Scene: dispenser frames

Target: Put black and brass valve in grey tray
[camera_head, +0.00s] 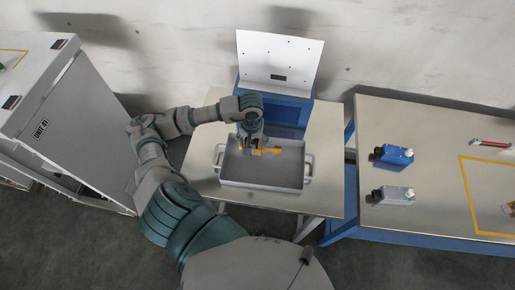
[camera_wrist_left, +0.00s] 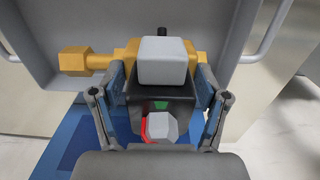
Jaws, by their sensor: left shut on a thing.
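The black and brass valve has a black body with a grey cap and brass-coloured pipe ends; it shows in the left wrist view (camera_wrist_left: 163,100) and, small, in the head view (camera_head: 268,151). My left gripper (camera_head: 252,142) is shut on the valve's black body, with one finger on each side in the left wrist view (camera_wrist_left: 160,95). The grey tray (camera_head: 262,184) sits on the small table, and the gripper and valve are over its inside. I cannot tell whether the valve touches the tray floor. My right gripper is not in view.
A blue bin with a white sloped panel (camera_head: 279,62) stands behind the tray. On the right table are a blue device (camera_head: 393,155), a grey device (camera_head: 393,195) and a red-handled tool (camera_head: 490,143). A grey cabinet (camera_head: 60,110) stands at the left.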

